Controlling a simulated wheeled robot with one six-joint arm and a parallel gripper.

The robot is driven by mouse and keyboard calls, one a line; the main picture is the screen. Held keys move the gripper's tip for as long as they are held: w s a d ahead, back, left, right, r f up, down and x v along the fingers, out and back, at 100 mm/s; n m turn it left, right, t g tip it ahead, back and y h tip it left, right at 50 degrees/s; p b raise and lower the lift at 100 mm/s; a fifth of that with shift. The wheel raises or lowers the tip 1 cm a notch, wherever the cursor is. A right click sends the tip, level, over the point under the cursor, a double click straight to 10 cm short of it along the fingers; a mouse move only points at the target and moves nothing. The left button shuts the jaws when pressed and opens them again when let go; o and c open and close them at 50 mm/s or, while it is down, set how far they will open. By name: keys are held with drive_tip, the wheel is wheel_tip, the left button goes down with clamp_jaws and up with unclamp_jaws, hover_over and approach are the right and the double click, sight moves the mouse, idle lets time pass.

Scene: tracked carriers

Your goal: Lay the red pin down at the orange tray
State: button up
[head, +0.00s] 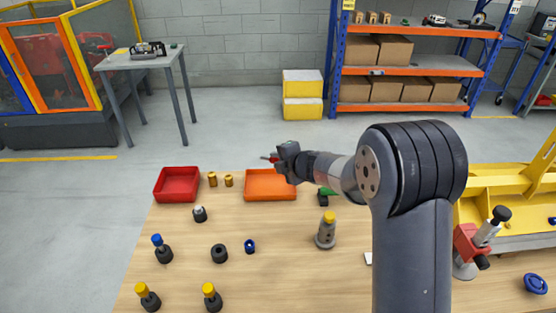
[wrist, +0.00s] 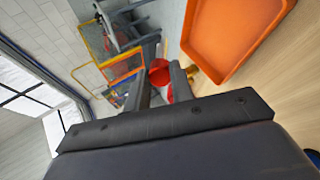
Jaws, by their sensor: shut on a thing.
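The orange tray (head: 268,190) lies on the wooden table, empty where it shows; in the wrist view the tray (wrist: 232,35) is at the upper right. My gripper (head: 277,157) is above the tray's far side, apart from it. In the wrist view the red pin (wrist: 159,73) shows between the two dark fingers (wrist: 160,85). The fingers and wrist hide much of the pin.
A red tray (head: 177,185) and two brass pieces (head: 220,180) stand left of the orange tray. A grey piece with a yellow top (head: 326,232) stands to the right. Several dark holders (head: 163,250) stand nearer. Bare table lies in front of the orange tray.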

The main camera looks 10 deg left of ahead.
drive_tip(key=shift+f+b, duration=3.5)
drive_tip(key=shift+f, duration=0.75)
drive_tip(key=o, duration=1)
drive_tip(key=shift+o, duration=0.2)
drive_tip(key=v, duration=1.1)
drive_tip(key=shift+p, duration=0.35)
drive_tip(key=shift+w+a+f, duration=0.1)
drive_tip(key=shift+w, duration=0.05)
drive_tip(key=x, duration=1.1)
drive_tip(key=shift+b, duration=0.3)
drive_tip(key=shift+r+p, duration=0.7)
drive_tip(key=shift+r, duration=0.1)
drive_tip(key=shift+r+p, duration=0.5)
drive_tip(key=shift+r, duration=0.2)
